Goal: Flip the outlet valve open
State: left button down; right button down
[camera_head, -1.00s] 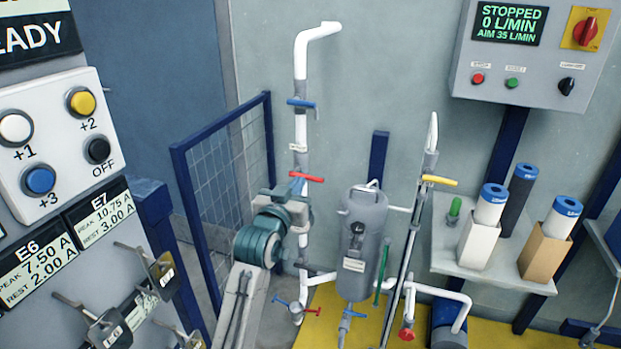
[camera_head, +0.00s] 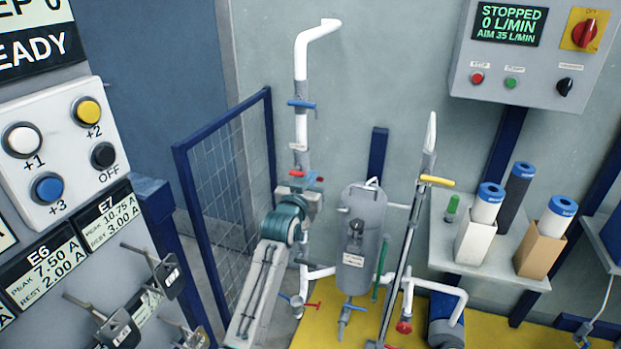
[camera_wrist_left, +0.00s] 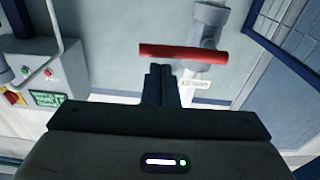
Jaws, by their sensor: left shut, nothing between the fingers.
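A red valve handle (camera_head: 297,173) lies crosswise on the white vertical pipe (camera_head: 301,68). A small label (camera_head: 298,147) is on the pipe above it, too small to read. My left gripper (camera_head: 309,177) is shut and empty at the handle, hiding its middle in the head view. In the left wrist view, the red handle (camera_wrist_left: 184,52) is a level bar just beyond the closed fingertips (camera_wrist_left: 160,70). I cannot tell whether they touch it. I cannot tell which valve is the outlet valve. My right gripper is not in view.
A blue-handled valve (camera_head: 301,104) is higher on the same pipe. A grey tank (camera_head: 361,240) and a yellow-handled valve (camera_head: 437,181) stand to the right. A blue mesh fence (camera_head: 228,185) is to the left. The control panel display (camera_head: 508,25) reads STOPPED, 0 L/MIN, AIM 35 L/MIN.

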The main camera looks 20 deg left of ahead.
pick_arm(q)
jog(key=shift+f+m, duration=0.2)
jog(key=shift+m, duration=0.2)
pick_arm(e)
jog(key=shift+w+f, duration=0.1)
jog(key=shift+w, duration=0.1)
